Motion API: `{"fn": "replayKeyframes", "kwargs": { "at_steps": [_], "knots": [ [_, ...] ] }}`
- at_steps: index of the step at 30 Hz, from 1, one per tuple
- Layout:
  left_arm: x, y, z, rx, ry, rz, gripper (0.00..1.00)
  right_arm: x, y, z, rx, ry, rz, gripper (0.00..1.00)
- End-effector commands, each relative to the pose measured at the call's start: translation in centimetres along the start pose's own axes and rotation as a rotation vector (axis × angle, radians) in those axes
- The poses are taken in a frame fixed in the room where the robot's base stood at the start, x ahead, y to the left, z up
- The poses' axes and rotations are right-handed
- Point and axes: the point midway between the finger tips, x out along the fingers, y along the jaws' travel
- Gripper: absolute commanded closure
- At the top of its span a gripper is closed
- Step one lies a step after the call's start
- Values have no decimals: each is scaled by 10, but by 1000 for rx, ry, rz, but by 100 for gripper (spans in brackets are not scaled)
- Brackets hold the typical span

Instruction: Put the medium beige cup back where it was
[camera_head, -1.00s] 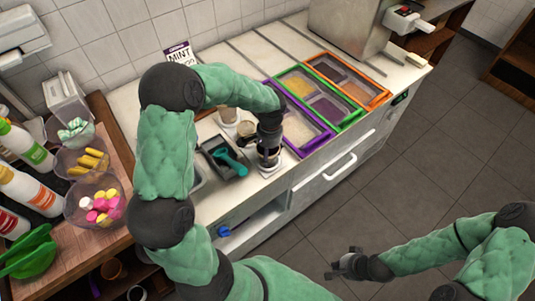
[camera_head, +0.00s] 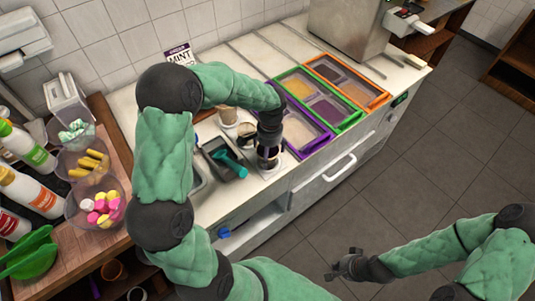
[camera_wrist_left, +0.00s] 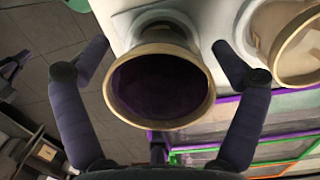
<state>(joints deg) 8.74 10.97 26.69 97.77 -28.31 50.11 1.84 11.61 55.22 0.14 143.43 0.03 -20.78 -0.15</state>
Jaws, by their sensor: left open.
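A beige-rimmed cup (camera_wrist_left: 160,88) with a dark purple inside stands between the spread fingers of my left gripper (camera_wrist_left: 160,95) in the left wrist view. The fingers are apart from its sides. In the head view my left gripper (camera_head: 268,154) points down over the counter's front edge and largely hides this cup. A second beige-rimmed cup (camera_wrist_left: 297,42) is at the right edge of the wrist view. In the head view another cup (camera_head: 228,115) stands farther back. My right gripper (camera_head: 346,266) looks open and empty over the floor, away from the counter.
Purple, green and orange framed topping bins (camera_head: 323,112) lie right of my left gripper. A dark tray with a teal scoop (camera_head: 231,164) is just left of it. Candy bowls (camera_head: 98,207) and bottles stand on the wooden table at left.

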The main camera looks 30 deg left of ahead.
Motion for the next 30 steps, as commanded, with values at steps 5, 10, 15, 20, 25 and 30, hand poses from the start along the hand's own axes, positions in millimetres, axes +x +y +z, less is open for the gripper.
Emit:
{"fn": "replayKeyframes", "kwargs": {
  "at_steps": [5, 10, 15, 20, 25, 30],
  "knots": [
    [-40, 0, -1, -1, 5, -1, 5, -11, -4, 0, 0, 0, 0, 100],
    [-73, 0, -1, -1, 5, -1, 5, -18, -6, 1, 0, 0, 0, 100],
    [-95, 0, -1, 0, 3, -1, 5, -23, -8, 1, 0, 0, 0, 100],
    [-105, 0, 0, -1, 2, 0, 5, -24, -9, 1, 0, 0, 0, 100],
    [-107, 0, 0, -1, 1, 0, 5, -24, -9, 1, 0, 0, 0, 100],
    [-106, 0, 0, -1, 1, 0, 5, -24, -9, 1, 0, 0, 0, 100]
  ]
}}
